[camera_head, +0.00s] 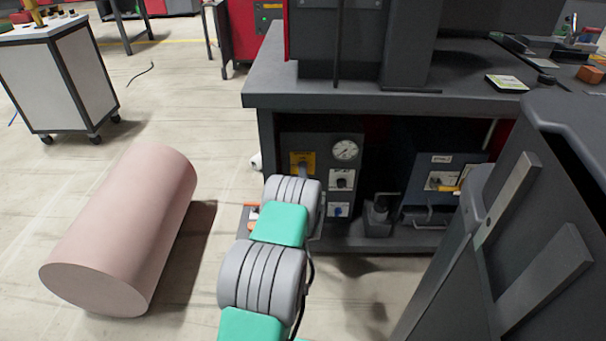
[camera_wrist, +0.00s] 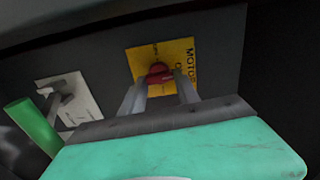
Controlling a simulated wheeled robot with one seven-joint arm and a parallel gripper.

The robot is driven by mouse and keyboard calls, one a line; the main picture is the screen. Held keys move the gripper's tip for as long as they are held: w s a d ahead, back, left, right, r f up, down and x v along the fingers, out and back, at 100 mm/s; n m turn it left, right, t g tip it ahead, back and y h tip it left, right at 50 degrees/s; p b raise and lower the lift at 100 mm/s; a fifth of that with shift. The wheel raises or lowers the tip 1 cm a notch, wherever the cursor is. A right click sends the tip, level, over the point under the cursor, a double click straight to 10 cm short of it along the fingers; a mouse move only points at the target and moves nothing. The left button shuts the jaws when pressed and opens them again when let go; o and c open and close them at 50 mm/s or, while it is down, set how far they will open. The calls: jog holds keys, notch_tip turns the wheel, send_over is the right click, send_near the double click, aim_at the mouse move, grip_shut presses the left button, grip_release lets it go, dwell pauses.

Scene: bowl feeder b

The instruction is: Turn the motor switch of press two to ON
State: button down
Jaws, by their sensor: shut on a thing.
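The motor switch is a red knob (camera_wrist: 158,72) on a yellow plate (camera_wrist: 146,54) in the wrist view. The lettering reads "MOTOR" along the right side and is turned sideways; the rest is partly covered. My gripper (camera_wrist: 164,75) has its two grey fingers on either side of the knob, shut on it. Which position the knob points to cannot be told. In the head view the yellow plate (camera_head: 303,160) sits on a dark panel (camera_head: 322,148) under the bench, and my arm hides the fingers.
A pressure gauge (camera_head: 345,150) and white switch plates (camera_head: 341,180) are beside the yellow plate. A white plate with a grey lever (camera_wrist: 72,98) shows in the wrist view. The bench top (camera_head: 400,98) overhangs the panel. A pink cylinder (camera_head: 125,235) lies on the floor at left.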

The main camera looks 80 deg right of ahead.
dwell(0.4)
jog(key=c, duration=0.9)
grip_release()
jog(key=shift+a, duration=0.1)
jog(key=p+v, duration=0.1)
jog(key=v, duration=0.6)
jog(key=shift+a, duration=0.3)
jog(key=shift+s, duration=0.1)
